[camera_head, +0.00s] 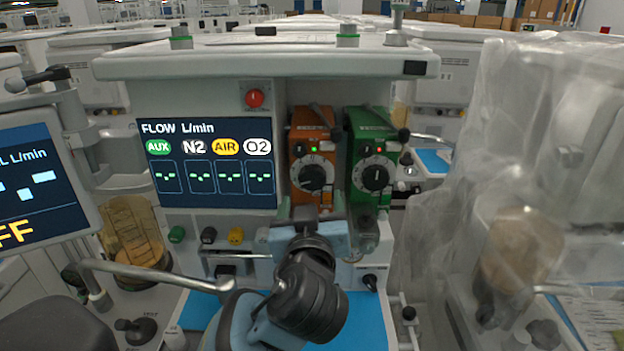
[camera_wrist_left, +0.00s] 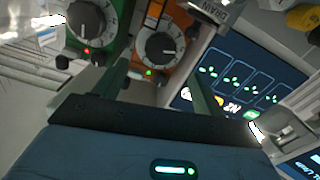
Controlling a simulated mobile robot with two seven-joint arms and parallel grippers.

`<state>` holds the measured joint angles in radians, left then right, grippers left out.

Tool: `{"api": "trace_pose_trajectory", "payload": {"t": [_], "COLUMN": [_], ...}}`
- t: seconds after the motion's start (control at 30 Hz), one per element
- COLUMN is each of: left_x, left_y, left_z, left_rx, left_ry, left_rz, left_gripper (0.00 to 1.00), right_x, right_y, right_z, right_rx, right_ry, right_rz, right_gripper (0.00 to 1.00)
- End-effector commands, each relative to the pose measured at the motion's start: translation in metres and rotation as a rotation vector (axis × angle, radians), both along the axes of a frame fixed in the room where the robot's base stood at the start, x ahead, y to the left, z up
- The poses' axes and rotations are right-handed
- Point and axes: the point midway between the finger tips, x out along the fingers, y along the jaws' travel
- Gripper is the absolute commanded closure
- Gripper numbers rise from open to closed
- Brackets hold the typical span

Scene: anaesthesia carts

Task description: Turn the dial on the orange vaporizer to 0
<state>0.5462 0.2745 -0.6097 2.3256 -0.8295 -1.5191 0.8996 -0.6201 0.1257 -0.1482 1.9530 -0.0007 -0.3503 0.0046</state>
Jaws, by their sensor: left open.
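The orange vaporizer (camera_head: 313,130) is mounted on the cart front, left of the green vaporizer (camera_head: 372,128). Its black dial (camera_head: 312,178) has a white scale ring and a small green light above it. I cannot read the dial setting. My left gripper (camera_head: 318,208) is open, just below the dial, and partly covers the vaporizer's lower end. The left wrist view shows the scene upside down, with the orange dial (camera_wrist_left: 161,46) ahead of the spread fingers (camera_wrist_left: 158,75). Nothing is between the fingers, and they look apart from the dial. My right gripper is not in view.
The green vaporizer's dial (camera_head: 375,178) is close on the right, with a red light. A flow screen (camera_head: 205,163) is on the left. A blue work surface (camera_head: 365,320) lies below. Plastic sheeting (camera_head: 475,150) covers equipment at the right.

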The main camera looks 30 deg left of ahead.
Motion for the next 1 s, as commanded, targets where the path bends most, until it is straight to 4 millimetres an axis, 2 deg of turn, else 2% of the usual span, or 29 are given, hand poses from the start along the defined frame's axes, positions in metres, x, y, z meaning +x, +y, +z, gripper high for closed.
{"api": "trace_pose_trajectory", "payload": {"t": [0.5,0.7,0.93,1.0], "left_x": [0.059,0.068,0.068,0.068], "left_y": [0.029,0.033,0.033,0.033], "left_z": [0.002,0.001,0.000,0.000], "left_rx": [0.005,0.001,0.000,0.000], "left_ry": [-0.001,0.001,0.001,0.001], "left_rz": [0.002,0.001,0.001,0.001], "left_gripper": [0.30,0.30,0.30,0.39], "right_x": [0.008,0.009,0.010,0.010], "right_y": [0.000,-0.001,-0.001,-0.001], "right_z": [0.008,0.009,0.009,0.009], "right_rx": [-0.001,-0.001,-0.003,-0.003], "right_ry": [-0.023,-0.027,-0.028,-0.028], "right_rz": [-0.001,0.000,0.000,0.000], "right_gripper": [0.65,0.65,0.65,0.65]}}
